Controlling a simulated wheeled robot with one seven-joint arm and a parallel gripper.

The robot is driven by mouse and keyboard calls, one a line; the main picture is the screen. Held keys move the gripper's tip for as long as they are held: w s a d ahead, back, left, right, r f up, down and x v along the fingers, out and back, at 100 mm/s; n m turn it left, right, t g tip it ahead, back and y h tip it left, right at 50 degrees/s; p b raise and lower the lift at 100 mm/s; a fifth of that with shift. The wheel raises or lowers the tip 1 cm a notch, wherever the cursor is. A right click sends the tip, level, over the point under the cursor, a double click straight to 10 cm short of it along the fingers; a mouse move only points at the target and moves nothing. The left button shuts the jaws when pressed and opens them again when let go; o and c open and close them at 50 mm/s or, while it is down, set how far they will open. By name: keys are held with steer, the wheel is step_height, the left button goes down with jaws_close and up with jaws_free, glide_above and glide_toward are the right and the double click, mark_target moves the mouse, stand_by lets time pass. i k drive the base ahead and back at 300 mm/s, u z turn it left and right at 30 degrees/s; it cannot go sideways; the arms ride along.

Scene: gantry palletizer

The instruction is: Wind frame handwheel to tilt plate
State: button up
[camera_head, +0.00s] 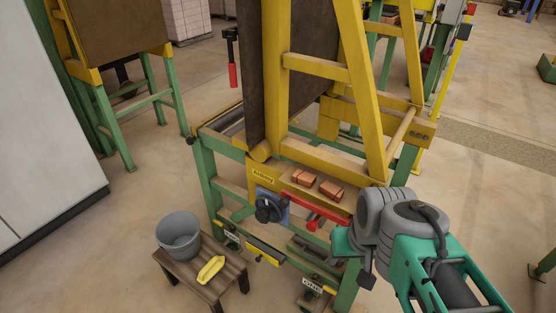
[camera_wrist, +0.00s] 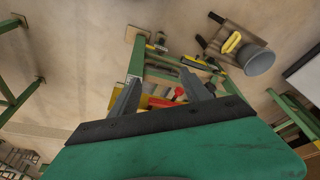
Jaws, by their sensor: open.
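A dark round handwheel (camera_head: 268,208) sits on a blue mount at the front of the yellow and green frame (camera_head: 207,173). A large dark brown plate (camera_head: 252,75) stands nearly upright on that frame. My gripper (camera_head: 352,260) is to the right of the handwheel, apart from it, in front of the frame's right side. In the wrist view my gripper (camera_wrist: 160,90) shows two dark fingers spread apart with nothing held between them. I cannot clearly make out the handwheel in the wrist view.
A red bar (camera_head: 312,208) and red knob (camera_head: 312,225) lie between handwheel and gripper. Two reddish bricks (camera_head: 304,178) rest on the frame's ledge. A low wooden stool (camera_head: 195,277) with a grey bucket (camera_head: 178,236) and yellow object (camera_head: 211,269) stands at front left.

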mark_target(263, 217)
steer(key=u, duration=0.55)
steer(key=k, duration=0.65)
steer(key=u, duration=1.3)
steer(key=i, duration=1)
steer(key=z, duration=0.15)
